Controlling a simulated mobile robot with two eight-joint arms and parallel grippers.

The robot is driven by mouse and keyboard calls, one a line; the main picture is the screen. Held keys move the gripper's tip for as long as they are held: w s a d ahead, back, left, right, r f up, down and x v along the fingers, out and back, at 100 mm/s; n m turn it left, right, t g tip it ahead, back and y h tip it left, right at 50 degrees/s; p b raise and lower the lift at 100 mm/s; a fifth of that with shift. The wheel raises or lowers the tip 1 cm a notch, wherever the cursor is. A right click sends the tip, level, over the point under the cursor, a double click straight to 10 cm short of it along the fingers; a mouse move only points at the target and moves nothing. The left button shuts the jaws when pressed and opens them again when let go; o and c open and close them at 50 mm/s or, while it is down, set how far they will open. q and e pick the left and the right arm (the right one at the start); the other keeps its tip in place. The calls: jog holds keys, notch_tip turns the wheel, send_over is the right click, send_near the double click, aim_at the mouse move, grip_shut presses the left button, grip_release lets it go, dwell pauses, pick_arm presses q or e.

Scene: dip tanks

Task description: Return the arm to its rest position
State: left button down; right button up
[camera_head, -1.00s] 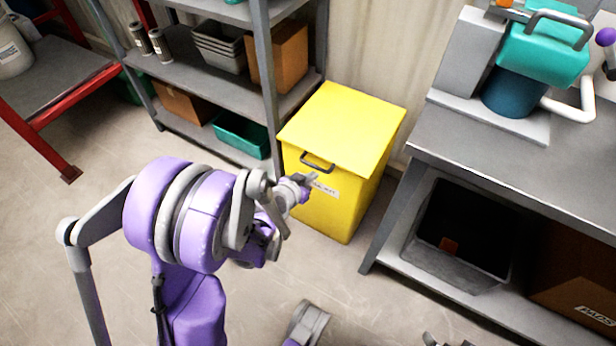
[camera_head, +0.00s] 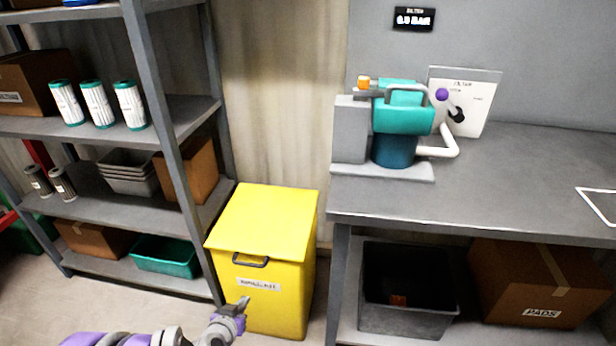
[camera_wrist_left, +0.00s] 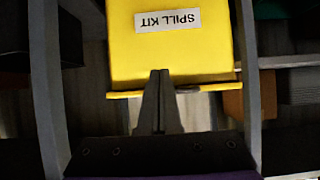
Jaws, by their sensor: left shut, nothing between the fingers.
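My left gripper (camera_head: 243,303) is in front of the yellow bin (camera_head: 262,222), low in the head view, with part of my purple arm at the bottom edge. In the left wrist view the gripper (camera_wrist_left: 160,75) has its two fingers together with nothing between them. They overlap the yellow bin (camera_wrist_left: 185,60) in that view, and I cannot tell a contact. The bin's label reads "SPILL KIT" and looks upside down there. The bin's lid is closed. My right gripper does not show.
A grey shelf (camera_head: 180,111) with filter cartridges, trays and boxes stands left of the bin. A bench (camera_head: 500,190) with a teal filter unit (camera_head: 403,117) stands to the right. Under it are a dark tub (camera_head: 405,322) and a cardboard box (camera_head: 535,282). Floor shows at lower left.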

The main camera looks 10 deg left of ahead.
pick_arm(q)
jog(key=s+d+r+g, duration=0.2)
jog(key=s+d+r, duration=0.15)
jog(key=s, duration=0.45)
jog(key=s+d+r+g, duration=0.2)
jog(key=s+d+g, duration=0.15)
jog(key=s, duration=0.45)
jog(key=s+d+r+g, duration=0.2)
jog(key=s+d+r, duration=0.15)
jog(key=s, duration=0.45)
notch_tip(320, 180, up, 28)
jog(key=t+p, duration=0.1)
jog(key=p, duration=2.5)
jog(key=shift+r+h+p, duration=0.15)
jog(key=shift+h+p, duration=0.15)
jog(key=shift+p, duration=0.05)
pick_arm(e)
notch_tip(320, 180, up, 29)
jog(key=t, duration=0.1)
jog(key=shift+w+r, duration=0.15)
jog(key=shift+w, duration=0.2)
pick_arm(q)
jog(key=shift+d, duration=0.1)
